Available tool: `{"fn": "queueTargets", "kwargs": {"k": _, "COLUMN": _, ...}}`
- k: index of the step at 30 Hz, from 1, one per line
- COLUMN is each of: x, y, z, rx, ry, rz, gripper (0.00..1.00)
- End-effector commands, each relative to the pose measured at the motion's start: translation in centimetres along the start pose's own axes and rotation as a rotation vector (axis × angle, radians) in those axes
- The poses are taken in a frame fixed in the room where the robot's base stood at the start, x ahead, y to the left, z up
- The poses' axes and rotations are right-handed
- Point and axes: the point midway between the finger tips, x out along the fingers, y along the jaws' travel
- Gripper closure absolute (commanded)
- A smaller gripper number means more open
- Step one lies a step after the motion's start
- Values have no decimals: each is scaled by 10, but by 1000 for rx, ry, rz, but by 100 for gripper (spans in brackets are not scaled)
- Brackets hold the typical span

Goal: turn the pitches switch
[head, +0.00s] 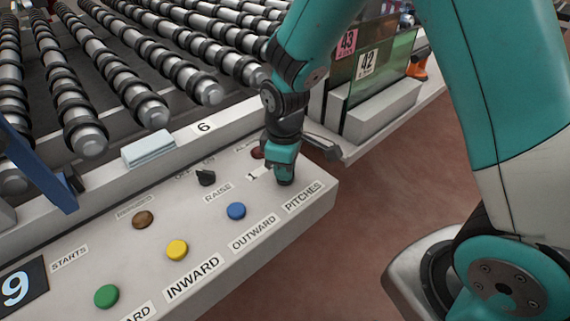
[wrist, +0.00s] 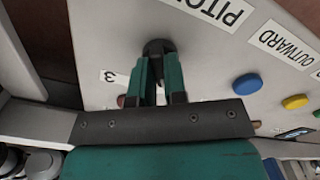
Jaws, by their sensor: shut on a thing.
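The pitches switch is a black rotary knob (wrist: 157,47) next to the "PITCHES" label (head: 303,197) at the right end of the control panel (head: 110,255). My gripper (head: 285,178) points down onto it and hides it in the head view. In the wrist view the two green fingers of my gripper (wrist: 159,75) are closed on the knob's sides. A "3" mark (wrist: 108,76) shows beside the knob in the wrist view, and a "1" mark (head: 252,177) shows in the head view. The knob's pointing direction is hard to tell.
Blue (head: 236,211), yellow (head: 177,250), brown (head: 143,219) and green (head: 106,296) buttons sit on the panel. A black raise switch (head: 206,177) is left of my gripper. A red button (head: 258,152) is close behind it. Rollers lie behind; glass panes (head: 385,62) stand at the back right.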

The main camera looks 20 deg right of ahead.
Motion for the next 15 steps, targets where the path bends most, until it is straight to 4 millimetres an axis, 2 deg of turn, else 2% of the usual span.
{"fn": "queueTargets", "kwargs": {"k": 15, "x": -2, "y": 0, "z": 0, "rx": 407, "ry": 0, "rz": 0, "gripper": 100}}
